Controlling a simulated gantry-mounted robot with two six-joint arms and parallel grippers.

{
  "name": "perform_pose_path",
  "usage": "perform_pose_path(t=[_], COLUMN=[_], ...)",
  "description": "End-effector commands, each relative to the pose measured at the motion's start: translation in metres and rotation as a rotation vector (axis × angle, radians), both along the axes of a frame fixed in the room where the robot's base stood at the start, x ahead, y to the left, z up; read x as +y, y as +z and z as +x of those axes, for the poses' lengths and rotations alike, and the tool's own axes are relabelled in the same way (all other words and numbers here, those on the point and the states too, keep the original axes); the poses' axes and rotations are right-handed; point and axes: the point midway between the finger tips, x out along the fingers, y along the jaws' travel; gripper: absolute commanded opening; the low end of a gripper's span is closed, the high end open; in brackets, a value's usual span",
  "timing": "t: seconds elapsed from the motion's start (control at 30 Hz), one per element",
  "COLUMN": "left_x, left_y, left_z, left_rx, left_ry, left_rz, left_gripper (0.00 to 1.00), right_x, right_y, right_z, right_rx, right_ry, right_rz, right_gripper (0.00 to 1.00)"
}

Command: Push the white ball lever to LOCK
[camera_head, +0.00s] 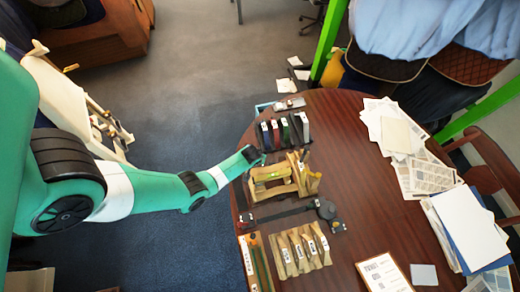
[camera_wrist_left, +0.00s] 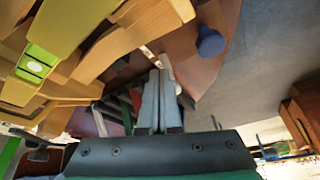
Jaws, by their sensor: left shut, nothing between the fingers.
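My left gripper (camera_head: 258,156) is over the left edge of the table, beside a wooden saddle stand (camera_head: 272,190) with a yellow-green bar. In the left wrist view its two grey fingers (camera_wrist_left: 159,68) are together and empty, pointing at the area past the stand's wooden parts (camera_wrist_left: 120,48). I cannot surely pick out the white ball lever or a LOCK mark in either view. A small pale piece (camera_wrist_left: 148,52) shows near the fingertips, too small to identify. My right gripper is not in view.
A row of dark and coloured upright pieces (camera_head: 285,131) stands behind the saddle stand. A strap with a round dark end (camera_head: 326,209) and wooden pieces with white labels (camera_head: 303,248) lie in front. Papers (camera_head: 405,140) cover the table's right side.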

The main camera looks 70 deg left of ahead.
Motion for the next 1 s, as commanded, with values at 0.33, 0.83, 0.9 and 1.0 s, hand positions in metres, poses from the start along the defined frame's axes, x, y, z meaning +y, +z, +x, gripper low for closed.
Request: perform_pose_path(t=[0.33, 0.83, 0.9, 1.0], left_x=[-0.009, -0.008, -0.008, -0.008], left_y=[0.006, 0.041, 0.047, 0.056], left_z=[0.003, 0.004, 0.004, 0.004], left_rx=[-0.010, -0.011, -0.010, -0.010], left_ry=[0.000, 0.000, 0.001, 0.001], left_rz=[0.007, 0.008, 0.009, 0.009], left_gripper=[0.00, 0.00, 0.00, 0.00], right_x=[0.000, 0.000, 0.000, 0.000], right_y=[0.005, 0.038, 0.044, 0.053], right_z=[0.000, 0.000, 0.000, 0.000], right_rx=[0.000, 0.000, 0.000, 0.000], right_ry=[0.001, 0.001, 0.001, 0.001], right_rz=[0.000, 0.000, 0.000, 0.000], right_gripper=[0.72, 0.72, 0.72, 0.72])
